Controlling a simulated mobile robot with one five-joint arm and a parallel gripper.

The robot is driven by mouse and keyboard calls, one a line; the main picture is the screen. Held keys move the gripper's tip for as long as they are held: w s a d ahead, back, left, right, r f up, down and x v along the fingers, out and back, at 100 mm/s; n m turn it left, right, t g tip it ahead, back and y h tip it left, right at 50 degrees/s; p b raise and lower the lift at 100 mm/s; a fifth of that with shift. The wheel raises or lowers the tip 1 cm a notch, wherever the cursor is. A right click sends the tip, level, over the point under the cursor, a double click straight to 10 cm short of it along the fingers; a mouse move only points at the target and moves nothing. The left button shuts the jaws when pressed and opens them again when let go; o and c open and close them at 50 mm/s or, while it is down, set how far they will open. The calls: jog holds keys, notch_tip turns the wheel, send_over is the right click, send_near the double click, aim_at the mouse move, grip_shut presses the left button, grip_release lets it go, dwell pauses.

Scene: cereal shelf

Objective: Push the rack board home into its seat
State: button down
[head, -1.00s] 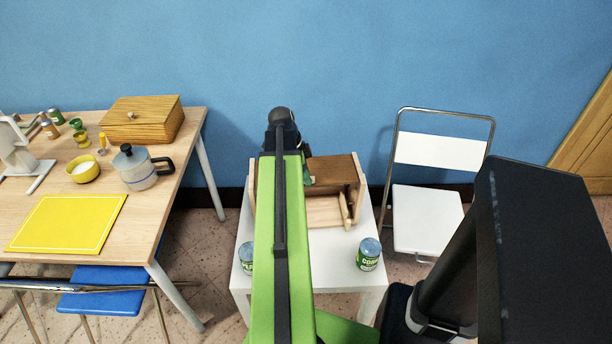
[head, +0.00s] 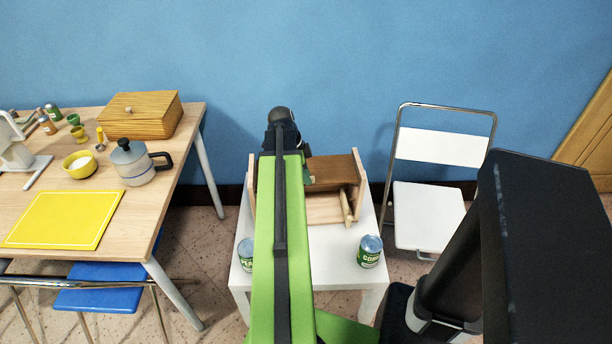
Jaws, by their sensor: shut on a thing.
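The wooden rack (head: 325,214) stands on a small white table, with a pale base and upright side walls. The brown rack board (head: 335,173) lies across its upper back part, close to the right wall. Its left part is hidden behind my green arm. My gripper (head: 307,173) is mostly hidden by the arm; only a small dark part shows at the board's left visible end. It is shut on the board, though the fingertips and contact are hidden. I cannot tell how the board sits in its seat.
Two green-labelled cans, one partly behind my arm (head: 245,254) and one at right (head: 369,251), stand on the white table (head: 335,272) in front of the rack. A folding chair (head: 428,215) is at right. A wooden table (head: 140,225) with kitchenware is at left. A blue wall is behind.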

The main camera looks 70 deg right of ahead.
jog(key=shift+f+b, duration=1.8)
jog(key=c, duration=1.3)
grip_release()
jog(key=shift+r, duration=0.15)
jog(key=p+v, duration=1.7)
jog(key=shift+w+a, duration=0.1)
